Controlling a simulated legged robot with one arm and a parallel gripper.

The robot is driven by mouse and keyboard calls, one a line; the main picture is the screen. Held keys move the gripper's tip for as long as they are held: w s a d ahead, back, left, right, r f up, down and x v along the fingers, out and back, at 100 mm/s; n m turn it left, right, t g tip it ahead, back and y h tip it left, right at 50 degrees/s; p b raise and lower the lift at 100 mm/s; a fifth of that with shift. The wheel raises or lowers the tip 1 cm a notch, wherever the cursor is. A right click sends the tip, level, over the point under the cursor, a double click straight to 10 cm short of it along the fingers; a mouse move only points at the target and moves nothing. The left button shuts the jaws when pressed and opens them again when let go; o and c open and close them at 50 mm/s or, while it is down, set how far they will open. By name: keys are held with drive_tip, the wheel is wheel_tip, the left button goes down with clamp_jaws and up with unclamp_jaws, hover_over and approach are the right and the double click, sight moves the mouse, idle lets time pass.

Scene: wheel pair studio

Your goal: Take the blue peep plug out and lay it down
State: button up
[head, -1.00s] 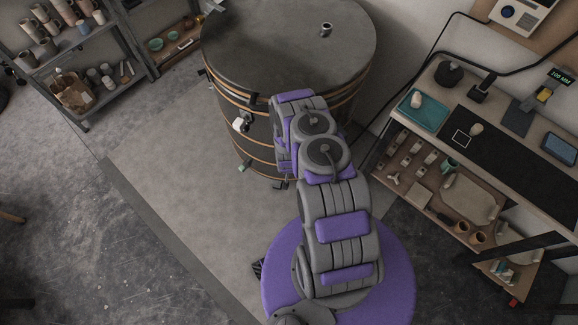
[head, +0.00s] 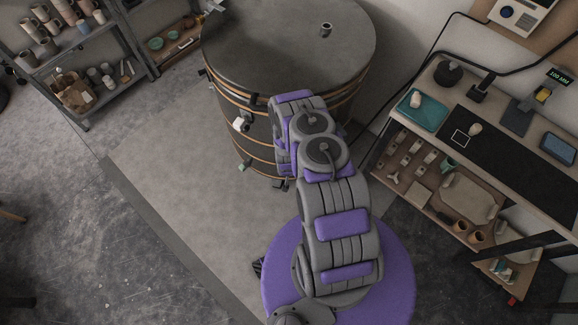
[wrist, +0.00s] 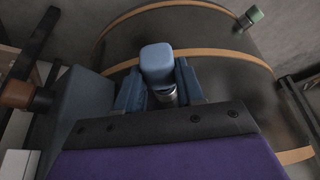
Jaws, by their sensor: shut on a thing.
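The blue peep plug (wrist: 157,65) shows in the wrist view as a rounded blue block, with a pale metal cylinder just below it. My gripper (wrist: 161,85) is shut on it, one dark blue finger on each side. The round dark kiln (head: 285,45) with copper-coloured bands stands ahead; its banded wall (wrist: 205,75) fills the back of the wrist view. I cannot tell whether the plug is still seated in the wall. In the head view my arm hides the gripper and the blue plug.
A white plug (head: 239,124) and a green plug (head: 244,167) stick out of the kiln's side. A workbench (head: 437,101) with a teal tray (head: 425,112) stands at the right. Shelves (head: 75,50) stand at the back left. The floor left of the kiln is clear.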

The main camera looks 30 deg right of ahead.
drive_tip(key=shift+s+a+p, duration=0.45)
drive_tip(key=shift+s+p, duration=0.05)
drive_tip(key=shift+s, duration=0.35)
drive_tip(key=shift+s+a+p, duration=0.4)
drive_tip(key=shift+s, duration=0.3)
